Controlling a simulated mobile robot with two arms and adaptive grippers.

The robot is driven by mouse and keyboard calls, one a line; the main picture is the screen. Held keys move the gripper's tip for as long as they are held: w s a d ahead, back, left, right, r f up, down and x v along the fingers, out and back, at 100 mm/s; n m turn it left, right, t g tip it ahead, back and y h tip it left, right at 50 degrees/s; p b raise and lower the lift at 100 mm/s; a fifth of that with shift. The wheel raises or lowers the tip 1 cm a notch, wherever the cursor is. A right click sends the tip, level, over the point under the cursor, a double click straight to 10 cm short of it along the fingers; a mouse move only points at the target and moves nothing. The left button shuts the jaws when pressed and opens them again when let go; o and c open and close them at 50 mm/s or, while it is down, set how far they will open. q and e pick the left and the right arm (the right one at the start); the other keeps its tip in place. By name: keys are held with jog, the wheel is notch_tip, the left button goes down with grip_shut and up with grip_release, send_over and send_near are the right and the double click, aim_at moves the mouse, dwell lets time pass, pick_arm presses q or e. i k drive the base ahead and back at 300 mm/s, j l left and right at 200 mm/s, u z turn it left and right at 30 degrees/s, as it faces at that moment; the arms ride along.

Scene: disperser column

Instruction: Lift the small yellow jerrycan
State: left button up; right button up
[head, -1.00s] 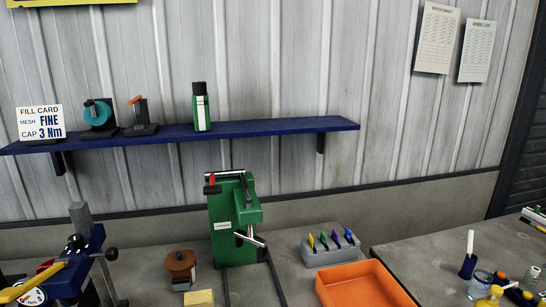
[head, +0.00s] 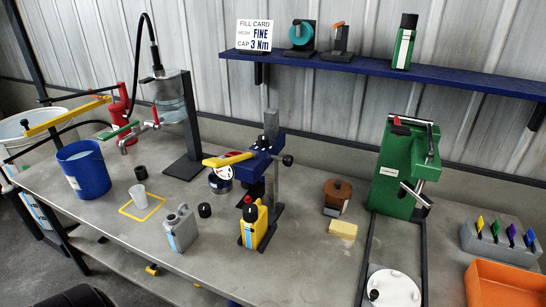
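The small yellow jerrycan (head: 263,228) stands upright on the grey workbench, in front of the blue press-like stand (head: 262,160) with a yellow lever. It has a dark cap and a pale label on its front. The press stands close behind it; I cannot tell whether they touch. Neither of my grippers can be made out in the head view.
A grey jerrycan (head: 180,229) and a black cap (head: 204,210) stand left of the yellow one. Further left are a clear cup (head: 139,196) and a blue bucket (head: 84,170). A yellow sponge-like block (head: 343,229) and green machine (head: 404,165) are right.

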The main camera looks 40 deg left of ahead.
aim_at(254, 234)
jog(key=u, duration=1.35)
jog(key=j, duration=0.15)
